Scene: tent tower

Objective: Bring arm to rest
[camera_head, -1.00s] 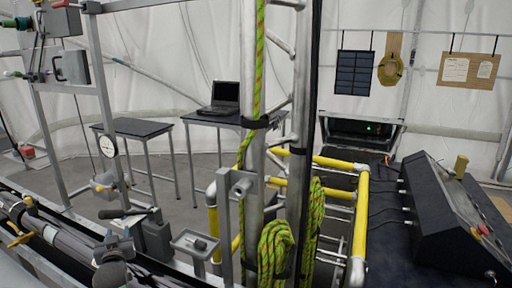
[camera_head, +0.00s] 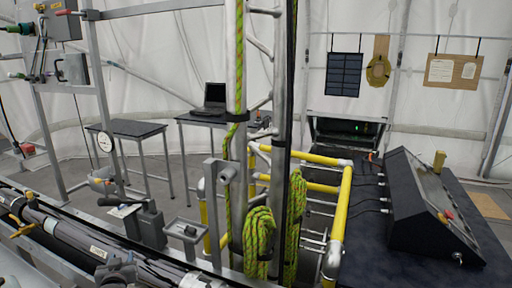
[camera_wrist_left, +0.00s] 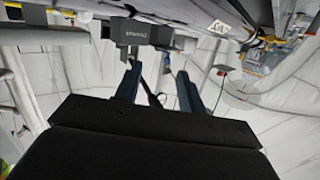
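My left gripper (camera_head: 118,266) shows small at the bottom left of the head view, partly cut off by the lower edge. In the left wrist view its two dark fingers (camera_wrist_left: 159,92) stand apart, with nothing held between them. A grey box with lettering (camera_wrist_left: 137,30) lies beyond the fingertips in that view. In the head view, a grey box with a lever (camera_head: 148,222) stands behind the gripper, apart from it as far as I can see. My right gripper is not in view.
Metal posts with a green rope (camera_head: 259,240) stand in the middle. Yellow railings (camera_head: 345,200) are right of them, then a black console (camera_head: 425,215). A laptop (camera_head: 213,98) sits on a table behind. Dark pipes (camera_head: 60,230) run along the lower left. Grey floor lies between.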

